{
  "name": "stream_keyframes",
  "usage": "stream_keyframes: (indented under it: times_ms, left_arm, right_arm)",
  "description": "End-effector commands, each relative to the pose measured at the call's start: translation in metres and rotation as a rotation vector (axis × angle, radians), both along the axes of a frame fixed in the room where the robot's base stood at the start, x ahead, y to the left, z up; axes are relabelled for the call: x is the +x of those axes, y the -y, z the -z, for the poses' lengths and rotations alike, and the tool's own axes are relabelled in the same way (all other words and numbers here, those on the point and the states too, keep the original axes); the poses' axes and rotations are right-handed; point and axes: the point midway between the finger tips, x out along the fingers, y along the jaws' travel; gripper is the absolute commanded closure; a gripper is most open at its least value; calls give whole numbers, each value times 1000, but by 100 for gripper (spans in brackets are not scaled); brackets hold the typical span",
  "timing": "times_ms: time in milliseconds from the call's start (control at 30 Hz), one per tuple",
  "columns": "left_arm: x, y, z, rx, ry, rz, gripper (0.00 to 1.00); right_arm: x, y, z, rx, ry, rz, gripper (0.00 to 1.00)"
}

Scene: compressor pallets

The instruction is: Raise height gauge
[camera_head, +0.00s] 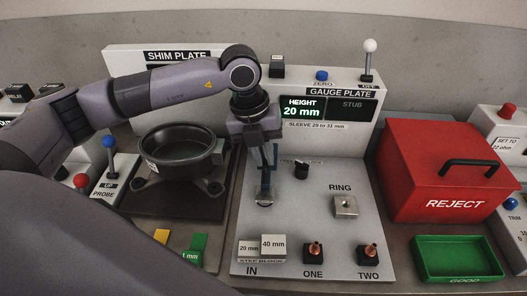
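The gauge plate (318,248) is a grey board with a back panel. Its green display (302,108) reads HEIGHT 20 mm, beside a dark STUB display (352,110). My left gripper (265,196) points down over the left part of the plate, above the step blocks in the picture. Its fingers look close together, but I cannot tell whether they hold anything. A small round metal piece shows at the fingertips. A dark short cylinder (301,171) stands to their right. The gauge itself is not clearly made out; the arm hides part of the plate. My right gripper is out of view.
White step blocks (273,246) marked 20 mm and 40 mm stand at front. A metal ring block (345,206) and two copper-topped pieces (314,251) are right of them. A white-knobbed lever (369,60) is behind. A red reject box (443,172) and green tray (499,266) stand right.

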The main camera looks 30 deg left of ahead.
Motion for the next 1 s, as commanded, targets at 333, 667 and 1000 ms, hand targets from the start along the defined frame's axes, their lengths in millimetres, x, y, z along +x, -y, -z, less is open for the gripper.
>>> stream_keyframes:
  times_ms: [333,667,1000]
  left_arm:
    - [1,0,-65,-2,5,-1,100]
    - [1,0,-107,-2,5,-1,100]
    - [2,0,-109,-3,10,-2,62]
  right_arm:
    - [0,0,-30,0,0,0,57]
    - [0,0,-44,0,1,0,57]
    - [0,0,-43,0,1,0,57]
